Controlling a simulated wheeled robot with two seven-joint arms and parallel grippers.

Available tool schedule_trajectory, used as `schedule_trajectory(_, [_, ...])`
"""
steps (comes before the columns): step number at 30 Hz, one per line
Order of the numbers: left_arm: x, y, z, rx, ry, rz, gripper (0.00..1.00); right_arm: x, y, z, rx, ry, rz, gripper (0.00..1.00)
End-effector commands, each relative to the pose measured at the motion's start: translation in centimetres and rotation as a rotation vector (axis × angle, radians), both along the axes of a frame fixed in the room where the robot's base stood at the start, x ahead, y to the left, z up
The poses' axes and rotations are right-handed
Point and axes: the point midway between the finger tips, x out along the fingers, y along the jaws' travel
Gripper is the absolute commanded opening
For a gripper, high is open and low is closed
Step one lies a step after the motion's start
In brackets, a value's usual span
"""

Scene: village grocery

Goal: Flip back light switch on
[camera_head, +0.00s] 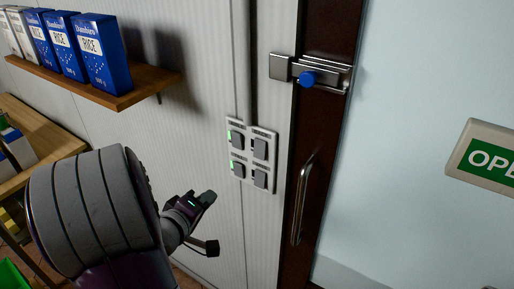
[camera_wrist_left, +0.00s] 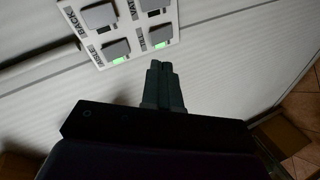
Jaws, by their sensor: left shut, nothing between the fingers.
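A white panel (camera_head: 251,132) with a two-by-two set of grey switches is on the wall beside the door. The two left switches have green lights lit; the two right ones show dark lamps. In the left wrist view the panel appears turned, and the label BACK stands beside its upper-left switch (camera_wrist_left: 98,15), which matches the upper-right switch (camera_head: 260,149) in the head view. My left gripper (camera_head: 208,197) is shut and empty, below and left of the panel and apart from it. Its fingertips (camera_wrist_left: 160,66) point toward the panel in the wrist view. My right gripper is out of view.
A wooden shelf (camera_head: 150,88) with blue rice boxes (camera_head: 101,55) juts from the wall at upper left. The dark door frame has a bolt with a blue knob (camera_head: 308,79) and a metal handle (camera_head: 300,205). An OPEN sign (camera_head: 480,153) hangs at right.

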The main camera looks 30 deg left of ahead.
Motion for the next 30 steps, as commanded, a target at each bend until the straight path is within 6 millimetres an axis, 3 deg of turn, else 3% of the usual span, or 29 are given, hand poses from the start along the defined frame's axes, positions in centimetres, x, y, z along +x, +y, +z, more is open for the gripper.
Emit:
schedule_trajectory(3, [0.9, -2.8, 2.8, -0.236, -0.149, -0.076, 0.0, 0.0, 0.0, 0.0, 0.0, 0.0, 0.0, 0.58])
schedule_trajectory(6, [1.0, -3.4, 3.9, -0.355, -0.201, -0.084, 0.0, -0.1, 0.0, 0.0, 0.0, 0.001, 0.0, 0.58])
schedule_trajectory(20, [1.6, -3.4, 3.9, -0.396, -0.201, -0.075, 0.0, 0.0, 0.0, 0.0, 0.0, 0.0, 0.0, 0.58])
schedule_trajectory(30, [8.1, -4.1, 3.1, -0.396, -0.199, -0.078, 0.0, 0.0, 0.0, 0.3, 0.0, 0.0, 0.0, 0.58])
